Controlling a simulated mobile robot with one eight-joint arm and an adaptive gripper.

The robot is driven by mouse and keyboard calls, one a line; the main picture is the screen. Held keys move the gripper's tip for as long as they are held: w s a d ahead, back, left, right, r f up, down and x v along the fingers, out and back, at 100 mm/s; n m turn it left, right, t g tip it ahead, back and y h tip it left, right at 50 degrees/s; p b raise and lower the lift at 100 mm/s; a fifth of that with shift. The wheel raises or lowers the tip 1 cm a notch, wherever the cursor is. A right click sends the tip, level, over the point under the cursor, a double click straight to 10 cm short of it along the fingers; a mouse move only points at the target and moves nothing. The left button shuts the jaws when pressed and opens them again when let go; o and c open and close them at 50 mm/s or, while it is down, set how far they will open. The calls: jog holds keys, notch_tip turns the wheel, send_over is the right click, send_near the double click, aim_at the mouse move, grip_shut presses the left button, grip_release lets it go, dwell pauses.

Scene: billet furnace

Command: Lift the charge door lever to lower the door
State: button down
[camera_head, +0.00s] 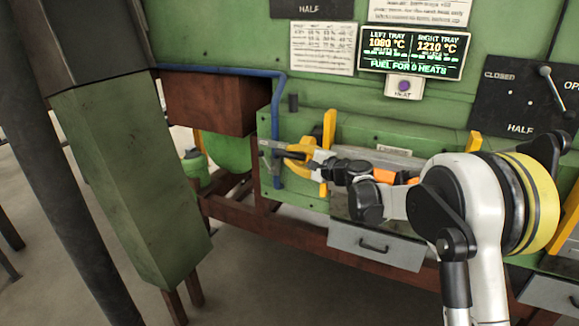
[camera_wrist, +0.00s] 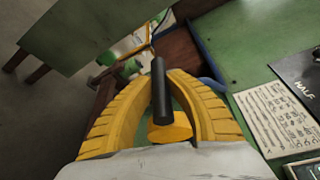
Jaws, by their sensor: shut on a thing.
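My gripper (camera_head: 288,152) reaches left along the front of the green furnace, with its yellow fingers closed in near the left end of the front panel. In the wrist view, my gripper (camera_wrist: 160,78) has its two ribbed yellow fingers on either side of a black rod-like handle (camera_wrist: 161,95), which I take to be the charge door lever's grip. A yellow piece shows at the handle's near end. The exact contact with the fingers is partly hidden. I cannot make out the charge door itself in either view.
A rust-brown box (camera_head: 212,101) and a blue pipe (camera_head: 272,95) lie just beside my gripper. A green post (camera_head: 130,170) stands at left. A display (camera_head: 414,52) hangs above. A black panel (camera_head: 520,95) with another lever is at right. A drawer (camera_head: 375,246) is below.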

jog(key=shift+m+g, duration=0.5)
jog(key=shift+m, duration=0.2)
jog(key=w+r+p, duration=0.1)
jog(key=r, duration=0.3)
jog(key=w+d+r+p, duration=0.1)
jog(key=r, duration=0.1)
jog(key=shift+w+p, duration=0.3)
jog(key=shift+p, duration=0.05)
jog(key=shift+w+d+r+p, duration=0.15)
jog(key=shift+w+r+p, duration=0.35)
jog(key=shift+r, duration=0.4)
jog(key=shift+w+r, duration=0.1)
jog(key=shift+w, duration=0.1)
jog(key=c, duration=1.3)
grip_release()
jog(key=shift+o, duration=0.2)
jog(key=shift+d, duration=0.1)
